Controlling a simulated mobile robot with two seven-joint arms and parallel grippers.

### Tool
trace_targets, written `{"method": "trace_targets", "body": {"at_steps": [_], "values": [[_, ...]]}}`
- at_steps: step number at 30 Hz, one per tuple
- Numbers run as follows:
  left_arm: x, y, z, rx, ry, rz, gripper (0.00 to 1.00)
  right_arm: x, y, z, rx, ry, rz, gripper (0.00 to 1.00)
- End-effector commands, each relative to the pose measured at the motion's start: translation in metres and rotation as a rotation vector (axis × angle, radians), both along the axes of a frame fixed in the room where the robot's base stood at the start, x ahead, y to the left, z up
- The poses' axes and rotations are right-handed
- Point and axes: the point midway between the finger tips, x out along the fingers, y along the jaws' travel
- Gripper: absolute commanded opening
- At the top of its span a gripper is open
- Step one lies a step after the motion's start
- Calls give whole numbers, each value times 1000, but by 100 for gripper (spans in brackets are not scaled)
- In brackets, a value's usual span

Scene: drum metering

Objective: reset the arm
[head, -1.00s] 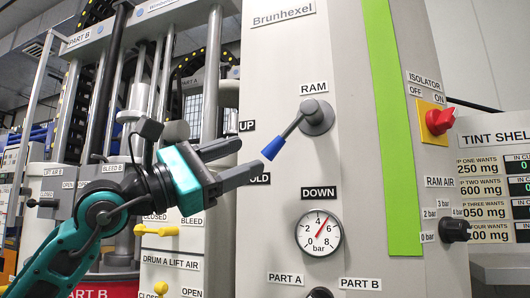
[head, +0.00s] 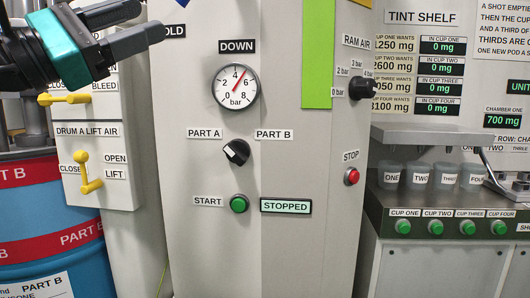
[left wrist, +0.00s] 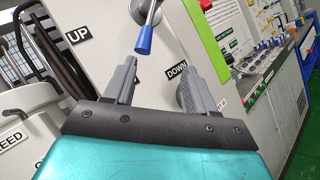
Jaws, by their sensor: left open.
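My left gripper (head: 148,25) is at the upper left of the head view, in front of the machine's front panel (head: 285,150). Its two dark fingers are apart and point right, with nothing held. In the left wrist view, the gripper (left wrist: 157,60) is open. The blue-tipped ram lever (left wrist: 144,40) shows between the two fingers in that picture; I cannot tell how far beyond the tips it is, and no contact is visible. The lever is outside the head view. My right gripper is in neither view.
The panel carries a pressure gauge (head: 236,85), a black selector knob (head: 236,152), a green start button (head: 238,204) and a red stop button (head: 351,176). A blue and red drum (head: 60,235) stands at left. Cups (head: 418,175) stand on a shelf at right.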

Motion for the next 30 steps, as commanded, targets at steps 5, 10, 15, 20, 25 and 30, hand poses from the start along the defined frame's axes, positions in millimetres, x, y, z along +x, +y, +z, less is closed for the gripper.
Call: {"method": "trace_targets", "body": {"at_steps": [5, 10, 15, 20, 25, 30], "values": [[17, -33, -70, -291, 287, -309, 56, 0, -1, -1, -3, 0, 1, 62], [30, -45, -137, -708, 605, -566, 56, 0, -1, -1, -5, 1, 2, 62], [44, -39, -216, -1198, 913, -722, 56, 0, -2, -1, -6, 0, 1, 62], [49, -30, -310, -1718, 1168, -763, 56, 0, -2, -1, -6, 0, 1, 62], [29, -26, -428, -2325, 1369, -682, 56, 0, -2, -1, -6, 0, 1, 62], [-21, -35, -538, 2658, -1324, 436, 56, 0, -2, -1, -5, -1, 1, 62]]}}
